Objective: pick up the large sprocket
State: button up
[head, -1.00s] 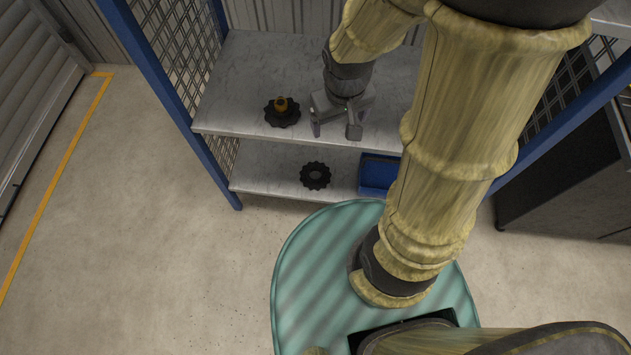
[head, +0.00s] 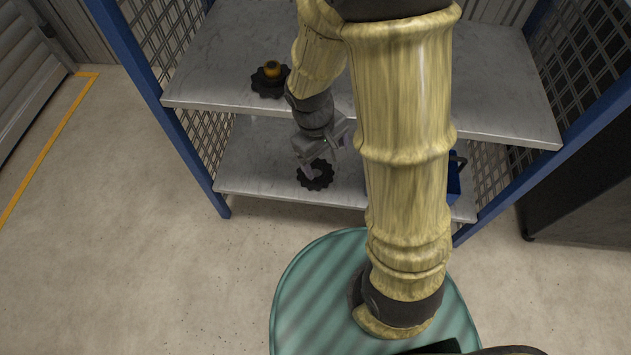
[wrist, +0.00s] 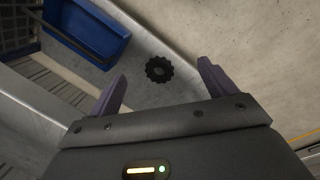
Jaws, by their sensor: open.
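A black toothed sprocket (head: 316,176) with a central hole lies flat on the lower shelf near its front edge. It also shows in the wrist view (wrist: 159,69), apart from the fingers and framed between them. A second black toothed sprocket (head: 264,87), with an orange-yellow piece (head: 271,69) on top, lies on the upper shelf at the left. I cannot tell surely which sprocket is the larger. My gripper (head: 313,166) is open and empty, in front of the upper shelf and above the lower sprocket, partly covering it in the head view.
The upper shelf (head: 490,95) has its front edge just behind my wrist. A blue bin (wrist: 88,28) stands on the lower shelf (head: 250,165), right of the sprocket in the head view, partly hidden by my arm. Blue posts (head: 165,120) and mesh panels close the sides.

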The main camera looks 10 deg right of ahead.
jog(key=w+a+f+n+t+h+b, duration=0.2)
jog(key=f+n, duration=0.4)
jog(key=f, duration=0.3)
jog(key=w+a+f+n+t+h+b, duration=0.2)
jog(key=a+f+n+t+h+b, duration=0.1)
jog(key=a+f+n, duration=0.4)
jog(key=w+a+f+n+t+h+b, duration=0.2)
jog(key=f+n, duration=0.4)
jog(key=f, duration=0.6)
jog(key=w+a+t+h, duration=0.1)
jog(key=a, duration=0.1)
jog(key=shift+a+f+n+h+b, duration=0.3)
jog(key=shift+a+f+h+b, duration=0.05)
jog(key=shift+a+h+b, duration=0.05)
jog(key=b+x, duration=0.5)
jog(key=x, duration=0.6)
jog(key=shift+w+d+f, duration=0.1)
jog(key=shift+w+d, duration=0.05)
jog(key=shift+d, duration=0.05)
jog(key=shift+w+d, duration=0.25)
jog(key=shift+d, duration=0.05)
